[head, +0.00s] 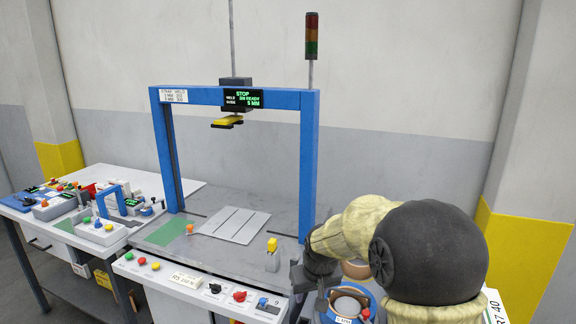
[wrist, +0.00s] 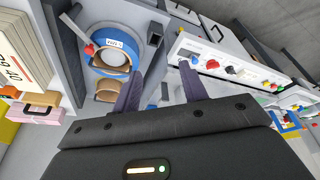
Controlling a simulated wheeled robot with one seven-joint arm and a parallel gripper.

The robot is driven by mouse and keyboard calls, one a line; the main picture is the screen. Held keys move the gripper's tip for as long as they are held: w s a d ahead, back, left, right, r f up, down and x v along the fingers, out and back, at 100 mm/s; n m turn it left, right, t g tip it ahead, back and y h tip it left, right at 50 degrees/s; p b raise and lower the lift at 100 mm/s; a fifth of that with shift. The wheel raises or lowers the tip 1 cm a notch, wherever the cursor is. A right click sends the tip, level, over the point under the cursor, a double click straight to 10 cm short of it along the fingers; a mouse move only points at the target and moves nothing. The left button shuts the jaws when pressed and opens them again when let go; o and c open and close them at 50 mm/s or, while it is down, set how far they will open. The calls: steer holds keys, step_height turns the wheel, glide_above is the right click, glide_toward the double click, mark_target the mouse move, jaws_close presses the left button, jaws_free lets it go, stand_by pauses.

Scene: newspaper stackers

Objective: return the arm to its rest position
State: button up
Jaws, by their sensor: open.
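My gripper (wrist: 161,72) shows in the wrist view with its two dark fingers apart and nothing between them. My arm, with a tan sleeve and a large black joint, fills the lower right of the head view. It is bent, with its far end low beside the right post of the blue frame (head: 310,150). In the head view the fingers cannot be made out clearly. In the wrist view a blue strap reel (wrist: 112,50) lies beyond the left finger, and a white button panel (wrist: 235,68) lies beyond the right finger.
The machine table holds a grey slatted plate (head: 236,225) and a yellow-topped post (head: 272,245). A yellow and black weld head (head: 228,122) hangs under the frame. A cluttered white bench (head: 150,180) stands at left. A wall with a yellow-painted base (head: 520,250) is at right.

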steer(key=s+d+m+p, duration=0.1)
steer(key=s+d, duration=0.2)
steer(key=s, duration=0.3)
steer(key=s+d+r+m+p, duration=0.1)
steer(key=s+d, duration=0.2)
steer(key=s, duration=0.4)
steer(key=s+d+g+p, duration=0.1)
steer(key=s+d, duration=0.2)
steer(key=s, duration=0.4)
steer(key=shift+s+d+r+m+h+p, duration=0.15)
steer(key=shift+d+m+h+p, duration=0.15)
steer(key=shift+m+h+p, duration=0.1)
